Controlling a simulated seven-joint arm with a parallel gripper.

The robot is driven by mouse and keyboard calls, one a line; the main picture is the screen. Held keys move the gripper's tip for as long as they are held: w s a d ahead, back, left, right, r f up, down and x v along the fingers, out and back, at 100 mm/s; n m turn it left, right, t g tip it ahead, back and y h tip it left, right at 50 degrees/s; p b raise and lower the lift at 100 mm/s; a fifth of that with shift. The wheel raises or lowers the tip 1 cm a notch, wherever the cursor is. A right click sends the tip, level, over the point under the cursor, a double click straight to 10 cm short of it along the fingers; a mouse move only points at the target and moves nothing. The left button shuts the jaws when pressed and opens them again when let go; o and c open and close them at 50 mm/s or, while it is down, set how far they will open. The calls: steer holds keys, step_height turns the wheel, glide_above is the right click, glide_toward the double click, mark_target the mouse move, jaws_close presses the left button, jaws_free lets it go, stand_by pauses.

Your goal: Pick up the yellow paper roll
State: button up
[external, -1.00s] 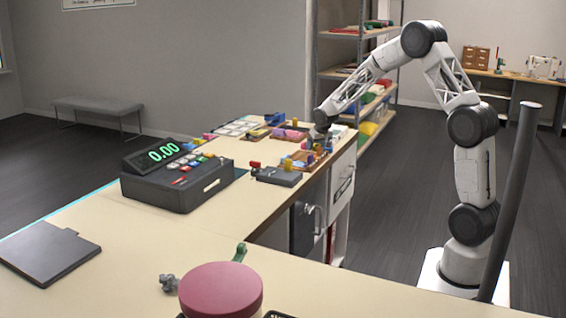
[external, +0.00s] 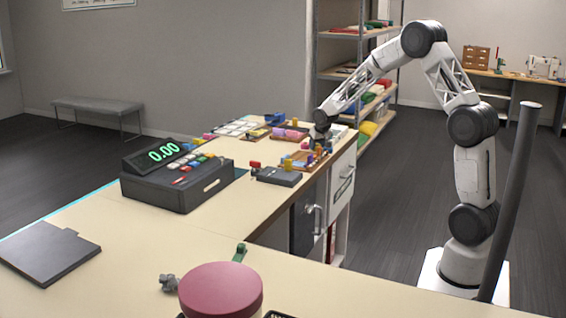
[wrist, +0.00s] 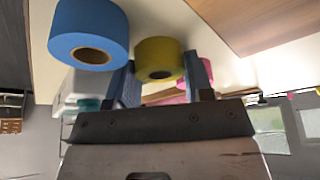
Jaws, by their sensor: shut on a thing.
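The yellow paper roll (wrist: 159,57) shows in the wrist view between the two fingers of my gripper (wrist: 160,80). The gripper is shut on it, with one finger on each side. In the external view my gripper (external: 321,138) is at the counter's right edge, above the small goods there. The roll is too small there to tell from the other coloured items. I cannot tell whether the roll is clear of the surface.
A blue roll (wrist: 90,32) is close beside the left finger in the wrist view. Pink items (wrist: 172,97) show behind the fingers. In the external view a cash register (external: 178,177) and a dark device (external: 276,175) stand on the counter (external: 85,208).

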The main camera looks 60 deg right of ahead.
mark_target(317, 146)
steer(key=shift+r, duration=0.1)
steer(key=shift+r, duration=0.75)
step_height(317, 146, up, 2)
steer(key=shift+r, duration=0.1)
steer(key=s+a, duration=0.3)
steer(key=s, duration=0.4)
steer(key=s+a+r, duration=0.1)
steer(key=s+a, duration=0.3)
steer(key=s, duration=0.3)
steer(key=shift+s, duration=0.15)
